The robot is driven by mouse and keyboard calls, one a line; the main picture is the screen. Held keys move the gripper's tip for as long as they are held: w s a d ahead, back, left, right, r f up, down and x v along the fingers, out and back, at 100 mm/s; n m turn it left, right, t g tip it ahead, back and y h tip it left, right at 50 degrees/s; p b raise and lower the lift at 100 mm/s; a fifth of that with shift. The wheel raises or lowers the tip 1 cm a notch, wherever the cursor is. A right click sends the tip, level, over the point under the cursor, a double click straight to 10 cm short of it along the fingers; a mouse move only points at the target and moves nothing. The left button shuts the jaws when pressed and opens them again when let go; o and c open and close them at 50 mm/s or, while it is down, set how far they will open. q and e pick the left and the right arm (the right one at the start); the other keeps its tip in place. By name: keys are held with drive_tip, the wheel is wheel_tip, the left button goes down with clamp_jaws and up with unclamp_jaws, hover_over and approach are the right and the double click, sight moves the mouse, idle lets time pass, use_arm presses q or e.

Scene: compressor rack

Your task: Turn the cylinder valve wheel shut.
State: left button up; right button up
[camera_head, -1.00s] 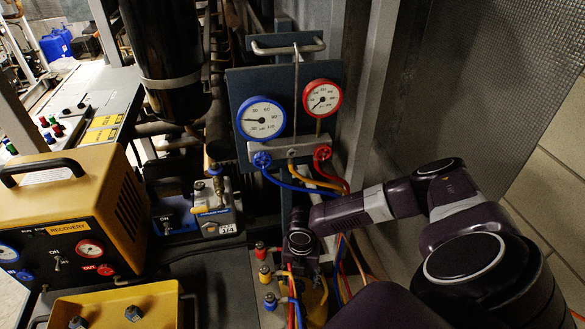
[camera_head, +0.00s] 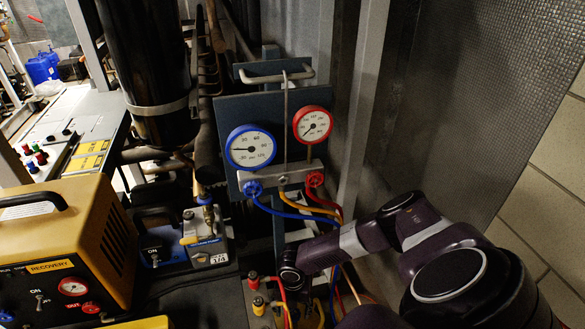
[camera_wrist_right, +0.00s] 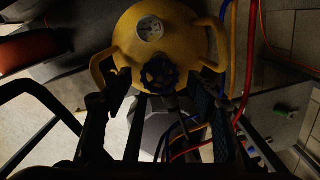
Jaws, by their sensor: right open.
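The valve wheel (camera_wrist_right: 160,73) is dark blue and knobbed. My right gripper (camera_wrist_right: 158,108) is open in the right wrist view, with one dark finger on each side below the wheel. The fingers appear apart from the wheel, and nothing is between them. In the head view my right arm reaches down at the bottom centre, and its fingers and the wheel are hidden there. My left gripper is not in view.
Blue, yellow and red hoses (camera_wrist_right: 233,60) run close to the cylinder's right side. In the head view a gauge panel (camera_head: 284,102) stands behind my right wrist. A yellow recovery unit (camera_head: 60,235) and a vacuum pump (camera_head: 205,240) stand to the left. A wall is at right.

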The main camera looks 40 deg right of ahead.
drive_tip(key=c, duration=1.2)
drive_tip(key=shift+o, duration=0.2)
